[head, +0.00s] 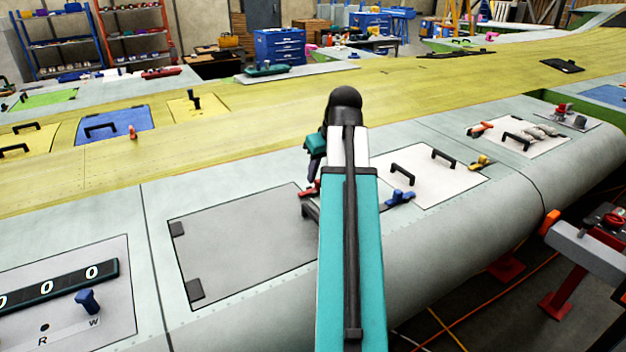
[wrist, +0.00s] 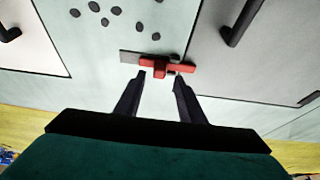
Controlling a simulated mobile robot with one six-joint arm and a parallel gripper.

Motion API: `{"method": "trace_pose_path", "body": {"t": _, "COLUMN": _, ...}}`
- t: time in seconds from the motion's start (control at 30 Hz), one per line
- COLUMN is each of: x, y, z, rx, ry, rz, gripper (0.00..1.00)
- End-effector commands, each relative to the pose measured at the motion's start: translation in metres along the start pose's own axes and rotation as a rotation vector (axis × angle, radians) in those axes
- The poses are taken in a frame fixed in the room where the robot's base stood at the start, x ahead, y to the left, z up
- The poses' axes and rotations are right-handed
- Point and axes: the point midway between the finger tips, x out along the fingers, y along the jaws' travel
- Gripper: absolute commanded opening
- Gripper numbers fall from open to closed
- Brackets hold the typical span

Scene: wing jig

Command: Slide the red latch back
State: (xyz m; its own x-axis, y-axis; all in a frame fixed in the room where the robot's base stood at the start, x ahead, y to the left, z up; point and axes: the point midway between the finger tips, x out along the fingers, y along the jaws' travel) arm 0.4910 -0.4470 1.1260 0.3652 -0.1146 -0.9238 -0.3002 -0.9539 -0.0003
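The red latch (wrist: 153,66) lies across the seam at the edge of the grey hatch panel (wrist: 235,75) in the wrist view. It has a raised red block near its middle and a grey plate at its left end. In the head view the latch (head: 309,190) shows as a small red piece, partly hidden by my arm. My gripper (wrist: 159,77) is open, its two dark fingertips apart at the near edge of the latch, on either side of the raised block. Nothing is gripped. I cannot tell whether the fingertips touch the latch. The gripper also shows in the head view (head: 313,180).
The grey panel's dark handle (wrist: 242,22) is right of the latch in the wrist view. A white panel (head: 432,184) with two black handles, a blue latch (head: 399,197) and a yellow latch (head: 482,162) lies right of my arm. Several dark ovals mark the surface beyond the latch.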

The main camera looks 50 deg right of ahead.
Motion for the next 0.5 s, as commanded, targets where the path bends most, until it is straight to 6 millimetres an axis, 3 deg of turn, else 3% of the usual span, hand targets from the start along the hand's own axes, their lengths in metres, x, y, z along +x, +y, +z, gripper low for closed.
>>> {"method": "trace_pose_path", "body": {"t": 0.23, "x": 0.018, "y": 0.0, "z": 0.0, "rx": 0.0, "ry": -0.001, "rz": 0.0, "gripper": 0.36}}
{"method": "trace_pose_path", "body": {"t": 0.5, "x": 0.024, "y": 0.001, "z": 0.0, "rx": 0.001, "ry": 0.0, "rz": 0.001, "gripper": 0.36}}
